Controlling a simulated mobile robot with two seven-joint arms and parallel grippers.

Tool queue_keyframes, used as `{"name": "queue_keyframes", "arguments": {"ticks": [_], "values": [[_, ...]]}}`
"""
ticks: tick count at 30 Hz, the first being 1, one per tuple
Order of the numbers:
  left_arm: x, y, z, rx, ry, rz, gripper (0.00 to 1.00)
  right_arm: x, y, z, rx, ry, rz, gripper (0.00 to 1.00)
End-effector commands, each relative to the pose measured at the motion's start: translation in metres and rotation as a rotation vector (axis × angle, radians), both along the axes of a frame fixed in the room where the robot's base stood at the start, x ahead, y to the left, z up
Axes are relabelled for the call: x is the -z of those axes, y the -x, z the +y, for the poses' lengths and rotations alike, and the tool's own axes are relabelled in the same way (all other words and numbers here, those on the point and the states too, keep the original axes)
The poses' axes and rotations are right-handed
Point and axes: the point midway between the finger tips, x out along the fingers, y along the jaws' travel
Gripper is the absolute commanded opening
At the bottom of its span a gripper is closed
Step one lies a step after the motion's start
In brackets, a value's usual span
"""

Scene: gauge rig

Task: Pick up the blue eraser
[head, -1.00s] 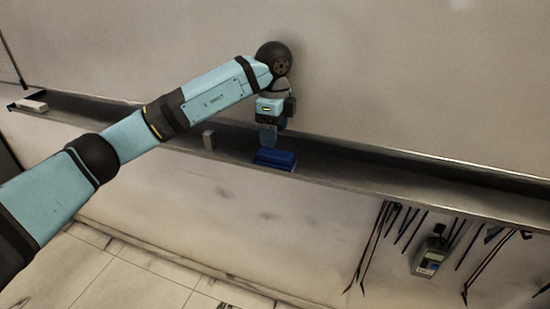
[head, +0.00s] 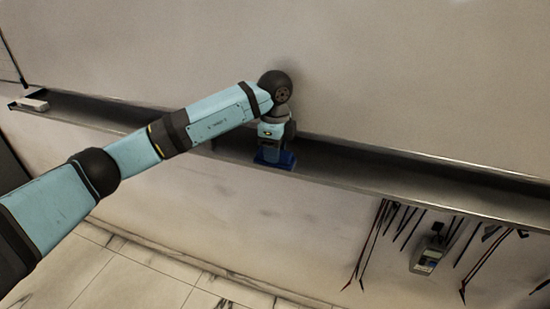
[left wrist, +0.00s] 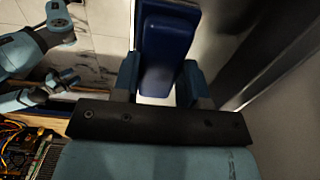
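The blue eraser (head: 289,161) lies on the dark tray ledge along the wall, partly hidden by my left gripper (head: 270,157). My left gripper points down at it from above. In the left wrist view, the blue eraser (left wrist: 166,38) lies between the two spread fingers of my left gripper (left wrist: 160,80), one on each side. I cannot tell whether the fingers touch it. The left wrist view also shows parts of my other arm at upper left; its finger opening is unclear. That arm is not in the head view.
The narrow ledge (head: 400,182) runs along the whiteboard wall (head: 400,70). A pale block (head: 30,104) lies at its far left end. Below the ledge hang several test leads and a grey meter (head: 427,258). The ledge right of the eraser is clear.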

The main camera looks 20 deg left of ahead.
Motion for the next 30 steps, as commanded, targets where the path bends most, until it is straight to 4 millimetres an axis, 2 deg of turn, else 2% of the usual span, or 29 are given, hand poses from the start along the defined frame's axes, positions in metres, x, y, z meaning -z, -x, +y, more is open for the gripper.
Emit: {"name": "queue_keyframes", "arguments": {"ticks": [11,17,21,26,30], "values": [[-0.002,0.000,0.000,0.000,0.000,-0.001,0.16,0.001,0.000,0.000,0.000,0.001,0.002,0.43],[-0.017,-0.001,0.000,0.000,0.000,-0.002,0.16,0.006,0.001,0.000,-0.001,0.000,0.003,0.43],[-0.035,-0.001,0.000,0.001,0.000,-0.003,0.16,0.011,0.001,0.000,-0.001,0.001,0.004,0.43],[-0.033,0.030,0.002,0.003,-0.001,0.000,0.16,0.016,0.001,0.001,-0.001,-0.001,0.006,0.43],[-0.033,0.067,0.003,0.004,0.000,-0.002,0.16,0.021,0.001,0.001,0.002,-0.004,0.012,0.43]]}}
